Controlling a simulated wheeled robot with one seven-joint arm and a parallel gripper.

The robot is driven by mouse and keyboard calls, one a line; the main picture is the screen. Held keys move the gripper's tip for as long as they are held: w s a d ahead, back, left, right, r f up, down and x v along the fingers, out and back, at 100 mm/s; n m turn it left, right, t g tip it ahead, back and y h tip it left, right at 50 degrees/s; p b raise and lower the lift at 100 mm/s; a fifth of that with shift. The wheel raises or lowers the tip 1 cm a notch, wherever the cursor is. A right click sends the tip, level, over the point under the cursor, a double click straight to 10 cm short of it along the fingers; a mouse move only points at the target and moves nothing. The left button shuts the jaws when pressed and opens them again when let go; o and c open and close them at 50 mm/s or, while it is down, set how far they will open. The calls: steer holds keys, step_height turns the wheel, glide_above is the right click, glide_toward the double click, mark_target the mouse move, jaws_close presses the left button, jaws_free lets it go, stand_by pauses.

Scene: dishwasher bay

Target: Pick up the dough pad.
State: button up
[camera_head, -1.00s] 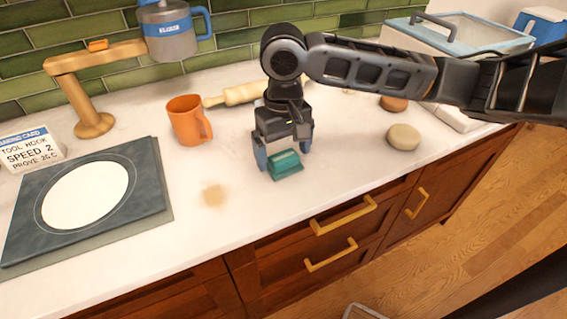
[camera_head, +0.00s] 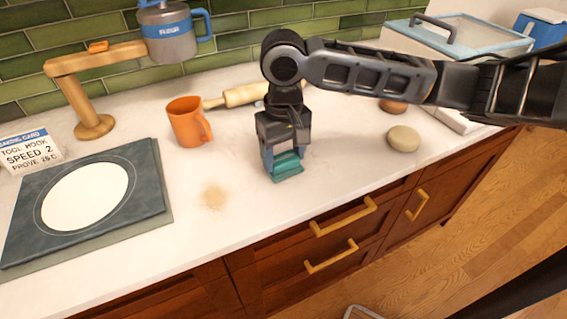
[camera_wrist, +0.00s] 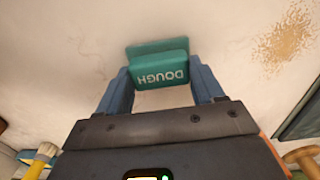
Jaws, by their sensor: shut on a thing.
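The dough pad is a small teal block (camera_head: 286,167) with a stepped shape, on the white counter in the head view. In the wrist view the dough pad (camera_wrist: 160,66) shows the word DOUGH, upside down, on its front face. My gripper (camera_head: 283,158) points down over it. In the wrist view the two blue fingers of my gripper (camera_wrist: 161,88) are closed against the pad's left and right sides. The pad appears to rest on the counter; any small gap beneath it cannot be told.
An orange mug (camera_head: 187,122) stands left of my gripper, and a rolling pin (camera_head: 240,96) lies behind. A round beige dough piece (camera_head: 403,138) lies to the right. A dark board with a white disc (camera_head: 150,190) lies at left. A floury patch (camera_head: 214,197) marks the counter nearby.

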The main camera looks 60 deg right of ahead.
mark_target(283, 157)
steer(key=shift+r, duration=0.15)
steer(key=shift+r, duration=0.6)
step_height(283, 157, up, 3)
steer(key=shift+f+p, duration=0.1)
steer(key=shift+p, duration=0.2)
steer(key=s+d+r, duration=0.6)
steer(key=s+d, duration=0.2)
steer(key=shift+d+r, duration=0.15)
steer(key=shift+r, duration=0.25)
steer(key=shift+s, duration=0.1)
